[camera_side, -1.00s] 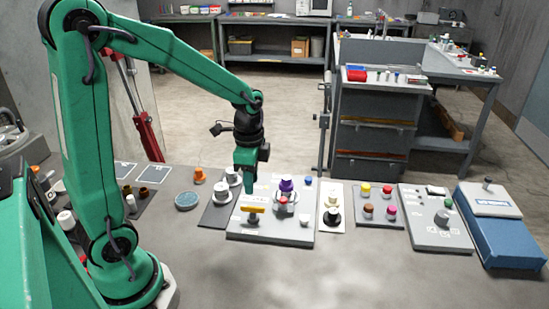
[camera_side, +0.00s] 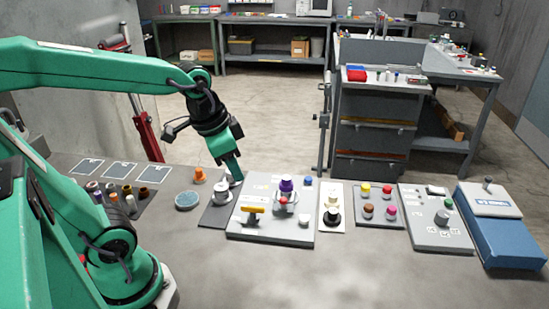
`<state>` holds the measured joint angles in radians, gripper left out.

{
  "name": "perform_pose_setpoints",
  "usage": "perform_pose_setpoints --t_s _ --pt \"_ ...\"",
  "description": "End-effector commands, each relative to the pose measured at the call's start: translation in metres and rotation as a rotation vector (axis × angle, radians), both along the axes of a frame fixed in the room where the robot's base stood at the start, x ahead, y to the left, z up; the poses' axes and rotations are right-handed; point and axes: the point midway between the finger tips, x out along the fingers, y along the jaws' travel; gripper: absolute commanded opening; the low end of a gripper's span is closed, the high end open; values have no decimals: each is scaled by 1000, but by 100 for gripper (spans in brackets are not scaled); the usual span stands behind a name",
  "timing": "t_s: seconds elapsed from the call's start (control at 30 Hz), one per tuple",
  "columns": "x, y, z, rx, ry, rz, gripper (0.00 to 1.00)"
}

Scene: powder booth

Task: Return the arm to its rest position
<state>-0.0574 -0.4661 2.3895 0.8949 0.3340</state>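My gripper (camera_side: 236,178) is at the end of my green arm, a little left of the middle of the picture. It points down and slightly right, above the back edge of the dark plate (camera_side: 213,216). Its fingertips are small and seen from the side, so I cannot tell whether they are open or shut. No object shows clearly in it. My upper arm is folded back to the left, with the forearm running nearly level across the upper left.
A light panel (camera_side: 270,234) with a yellow handle (camera_side: 252,211) and a purple-topped knob (camera_side: 286,186) stands right of the gripper. An orange piece (camera_side: 199,176) and a round blue-grey dish (camera_side: 187,201) sit to the left. Bare bench lies in front.

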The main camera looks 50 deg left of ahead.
Motion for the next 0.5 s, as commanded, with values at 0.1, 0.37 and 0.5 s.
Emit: perform_pose_setpoints --t_s 0.1,0.37,0.5 --pt "-14 -6 10 -32 -60 77 33" --pt "-36 -13 21 -105 -149 212 33" --pt "-41 -15 23 -124 -168 243 33"
